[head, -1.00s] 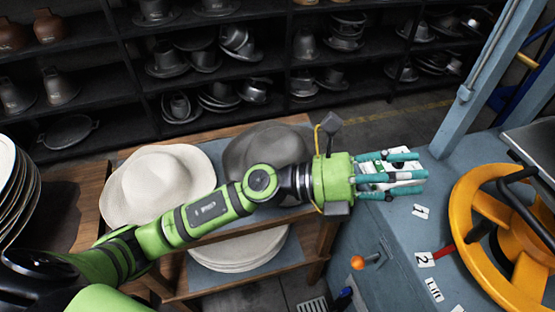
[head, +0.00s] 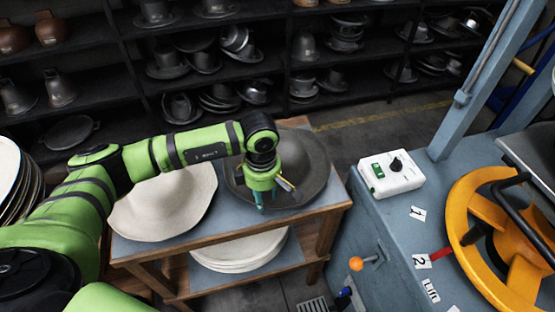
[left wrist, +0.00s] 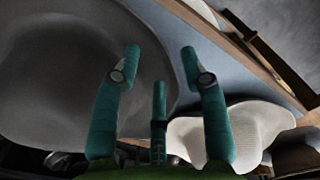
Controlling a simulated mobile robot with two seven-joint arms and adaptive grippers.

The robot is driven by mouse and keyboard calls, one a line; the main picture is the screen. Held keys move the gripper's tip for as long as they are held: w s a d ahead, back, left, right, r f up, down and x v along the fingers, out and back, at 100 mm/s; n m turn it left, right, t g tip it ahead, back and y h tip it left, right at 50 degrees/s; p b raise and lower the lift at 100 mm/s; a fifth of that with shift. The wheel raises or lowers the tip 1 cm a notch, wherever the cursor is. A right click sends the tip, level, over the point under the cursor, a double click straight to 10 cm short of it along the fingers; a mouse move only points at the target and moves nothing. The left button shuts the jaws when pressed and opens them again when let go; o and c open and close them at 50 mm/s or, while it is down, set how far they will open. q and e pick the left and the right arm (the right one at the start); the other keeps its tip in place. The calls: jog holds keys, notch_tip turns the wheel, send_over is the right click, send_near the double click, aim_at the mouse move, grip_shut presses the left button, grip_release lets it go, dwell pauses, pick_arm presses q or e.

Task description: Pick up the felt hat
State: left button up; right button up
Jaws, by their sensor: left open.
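A dark grey hat (head: 312,168) with a wide brim lies on the right side of the small wooden table's top in the head view. A cream hat (head: 165,205) with a wavy brim lies to its left. My left gripper (head: 267,200) points down over the left front part of the grey hat, partly hiding it. In the left wrist view, my left gripper (left wrist: 160,62) has its teal fingers spread and nothing between them. The grey hat (left wrist: 60,80) fills the left of that view, and the cream hat (left wrist: 230,130) is at lower right. Contact with the grey hat cannot be told.
The table (head: 330,205) has a lower shelf with stacked cream discs (head: 240,252). Dark shelves with metal forms line the back.

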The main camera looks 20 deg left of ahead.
aim_at(264, 202)
pick_arm(q)
jog(key=shift+f+p, duration=0.3)
jog(key=shift+f, duration=1.4)
jog(key=shift+c, duration=0.4)
jog(key=shift+s, duration=0.1)
grip_shut()
jog(key=shift+r, duration=0.1)
